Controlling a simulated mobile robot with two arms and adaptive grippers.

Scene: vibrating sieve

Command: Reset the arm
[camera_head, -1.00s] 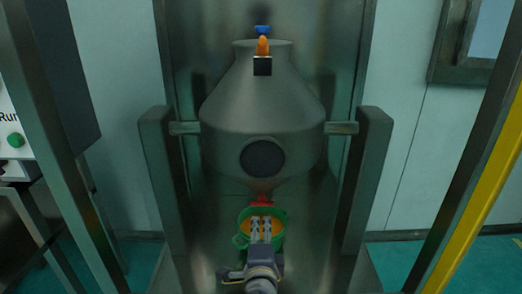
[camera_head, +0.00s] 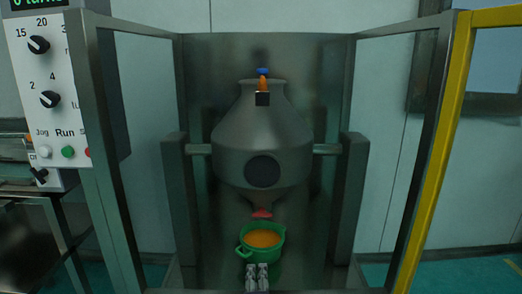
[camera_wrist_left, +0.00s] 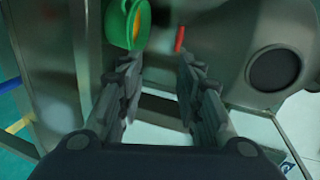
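My left gripper (camera_head: 257,272) shows at the bottom of the head view, just below and in front of a green pot (camera_head: 242,254) with orange contents (camera_head: 262,238). In the left wrist view its two fingers (camera_wrist_left: 160,80) stand apart with nothing between them. The green pot (camera_wrist_left: 142,30) also shows there beyond the fingertips, apart from them. The pot stands under the red outlet (camera_head: 261,213) of a grey metal vessel (camera_head: 290,135). My right gripper is not in view.
Grey posts (camera_head: 352,200) hold the vessel on both sides. A frame with a yellow upright (camera_head: 430,170) stands at the right. A control panel (camera_head: 48,90) with knobs and buttons is at the left. An orange and blue part (camera_head: 263,82) tops the vessel.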

